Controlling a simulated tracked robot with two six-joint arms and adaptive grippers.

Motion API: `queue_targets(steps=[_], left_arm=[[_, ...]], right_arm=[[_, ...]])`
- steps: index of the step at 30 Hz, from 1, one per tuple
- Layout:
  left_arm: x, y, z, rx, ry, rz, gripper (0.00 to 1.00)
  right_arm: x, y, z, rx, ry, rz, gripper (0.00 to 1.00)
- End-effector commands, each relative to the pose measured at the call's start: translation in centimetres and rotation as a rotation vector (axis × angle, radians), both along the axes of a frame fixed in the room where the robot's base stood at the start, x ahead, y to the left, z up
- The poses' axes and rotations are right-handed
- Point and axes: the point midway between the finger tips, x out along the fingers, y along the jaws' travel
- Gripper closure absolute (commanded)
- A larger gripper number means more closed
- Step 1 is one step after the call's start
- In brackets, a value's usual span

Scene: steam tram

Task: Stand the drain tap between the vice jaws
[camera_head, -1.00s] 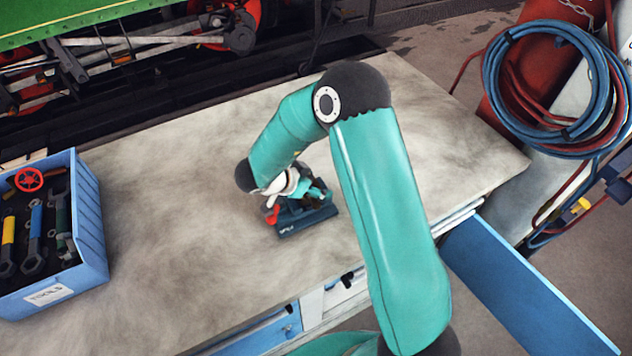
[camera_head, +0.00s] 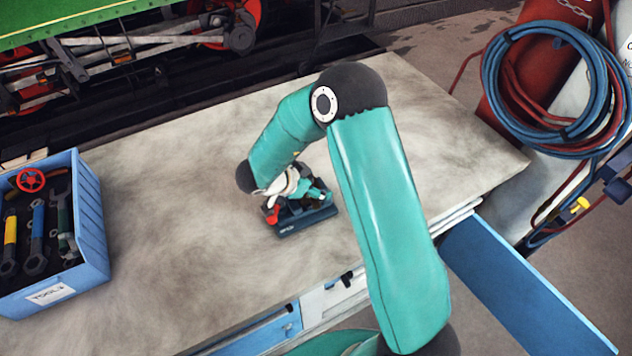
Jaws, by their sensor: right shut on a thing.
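The dark blue vice (camera_head: 307,223) stands on the workbench near its front edge, right of the picture's middle-left. How the tap sits against the jaws is hidden. My left gripper is out of view.
A blue tool box (camera_head: 88,225) with several spanners and a red handwheel (camera_head: 30,180) stands at the left. The workbench (camera_head: 170,190) is clear between box and vice. Blue and red hoses (camera_head: 495,85) hang at the right. A blue panel (camera_head: 525,285) juts out from the bench front.

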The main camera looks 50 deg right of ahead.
Motion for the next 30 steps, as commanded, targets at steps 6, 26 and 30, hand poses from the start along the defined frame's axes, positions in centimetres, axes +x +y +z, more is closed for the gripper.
queue_targets(steps=[6, 26, 30], left_arm=[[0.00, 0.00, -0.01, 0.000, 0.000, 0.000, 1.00], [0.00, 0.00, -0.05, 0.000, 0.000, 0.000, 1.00], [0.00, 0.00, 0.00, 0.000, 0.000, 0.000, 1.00]], right_arm=[[-0.06, 0.01, -0.11, 0.001, 0.003, 0.000, 0.94], [-0.17, 0.09, -0.34, 0.004, 0.007, 0.000, 0.00], [-0.17, 0.09, -0.24, 0.004, 0.007, 0.002, 0.00]])
